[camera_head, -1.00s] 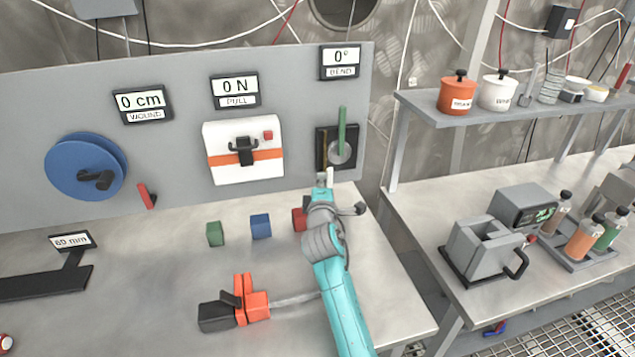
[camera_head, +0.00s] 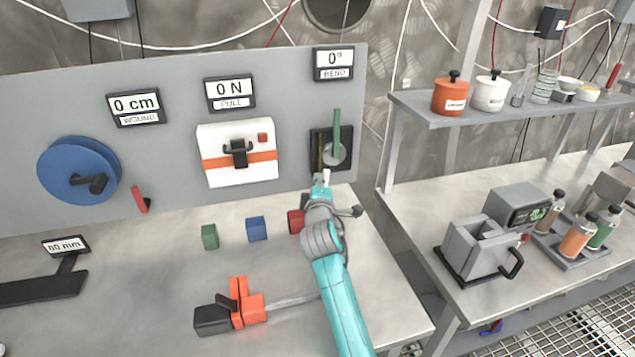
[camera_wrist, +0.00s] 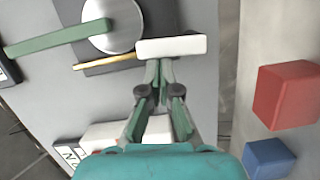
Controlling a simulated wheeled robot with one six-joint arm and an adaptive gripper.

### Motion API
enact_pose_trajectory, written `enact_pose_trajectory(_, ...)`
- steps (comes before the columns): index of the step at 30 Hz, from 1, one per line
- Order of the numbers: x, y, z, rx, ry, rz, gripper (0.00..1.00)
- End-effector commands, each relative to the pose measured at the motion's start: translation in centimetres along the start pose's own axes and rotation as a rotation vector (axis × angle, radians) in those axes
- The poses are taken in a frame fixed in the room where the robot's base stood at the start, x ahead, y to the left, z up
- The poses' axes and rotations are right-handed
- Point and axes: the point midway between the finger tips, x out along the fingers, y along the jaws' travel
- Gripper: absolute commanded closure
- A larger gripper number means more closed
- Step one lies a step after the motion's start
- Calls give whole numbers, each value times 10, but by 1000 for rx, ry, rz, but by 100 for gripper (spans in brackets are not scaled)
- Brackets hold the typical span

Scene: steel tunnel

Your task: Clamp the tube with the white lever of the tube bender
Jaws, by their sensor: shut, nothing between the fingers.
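The tube bender is on the grey panel: a black plate (camera_head: 318,160) with a grey round disc (camera_head: 335,153) and a long green lever (camera_head: 337,128). In the wrist view the disc (camera_wrist: 112,24), the green lever (camera_wrist: 55,38) and a brass-coloured tube (camera_wrist: 108,62) show. The white lever (camera_wrist: 170,46) lies across the picture just beyond my fingertips. In the head view the white lever (camera_head: 326,175) shows small above my wrist. My gripper (camera_wrist: 159,66) is shut and empty, its tips at or close to the white lever; contact cannot be told. My wrist hides most of the gripper in the head view.
Red (camera_head: 296,221), blue (camera_head: 257,228) and green (camera_head: 209,236) blocks lie on the table near my wrist. A white pull box (camera_head: 237,175) and blue reel (camera_head: 75,168) are on the panel. The BEND display (camera_head: 333,63) reads 0°. An orange-and-black device (camera_head: 245,303) lies in front.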

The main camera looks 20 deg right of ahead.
Motion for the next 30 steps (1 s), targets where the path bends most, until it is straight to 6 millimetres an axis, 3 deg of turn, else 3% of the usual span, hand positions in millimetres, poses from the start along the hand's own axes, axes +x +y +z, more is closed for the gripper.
enact_pose_trajectory(30,10,9,42,872,-3,-217,100)
